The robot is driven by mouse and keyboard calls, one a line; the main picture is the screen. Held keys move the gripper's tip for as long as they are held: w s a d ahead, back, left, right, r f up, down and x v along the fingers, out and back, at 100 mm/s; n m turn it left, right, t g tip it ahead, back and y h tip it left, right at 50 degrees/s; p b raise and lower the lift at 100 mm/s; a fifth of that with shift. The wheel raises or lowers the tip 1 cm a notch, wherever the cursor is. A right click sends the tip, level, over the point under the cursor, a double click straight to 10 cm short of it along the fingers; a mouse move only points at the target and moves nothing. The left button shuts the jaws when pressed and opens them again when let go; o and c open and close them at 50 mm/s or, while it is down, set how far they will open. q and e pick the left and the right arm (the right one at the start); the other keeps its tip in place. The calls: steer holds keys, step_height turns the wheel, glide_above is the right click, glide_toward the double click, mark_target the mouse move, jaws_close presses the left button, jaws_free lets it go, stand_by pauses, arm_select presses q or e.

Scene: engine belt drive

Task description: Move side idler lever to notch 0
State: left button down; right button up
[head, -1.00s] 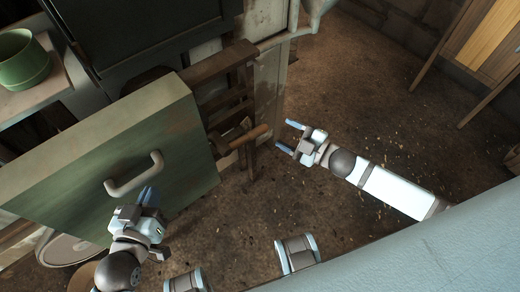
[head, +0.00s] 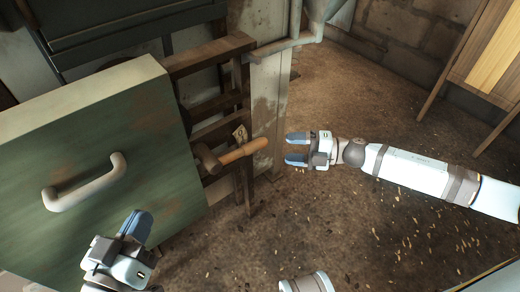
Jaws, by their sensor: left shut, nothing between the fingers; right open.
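The side idler lever (head: 243,152) has an orange-brown wooden handle. It sticks out to the right from a dark hub on the right side of the green cabinet, tilted slightly up toward its tip. My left gripper (head: 137,226) is shut and empty, low in front of the green cabinet and away from the lever.
The green cabinet (head: 150,190) with a pale handle (head: 85,182) fills the left. A brown slatted wooden frame (head: 215,104) stands behind the lever. A rusty pale post and pipe rise behind it. The brown floor (head: 350,230) around my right arm is open.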

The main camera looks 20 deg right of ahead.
mark_target(262, 147)
steer(key=b+x, duration=0.1)
steer(key=x, duration=0.8)
steer(key=shift+b, duration=0.4)
arm_select(q)
step_height(262, 147, down, 3)
steer(key=shift+d+f+g, duration=0.15)
steer(key=shift+g, duration=0.45)
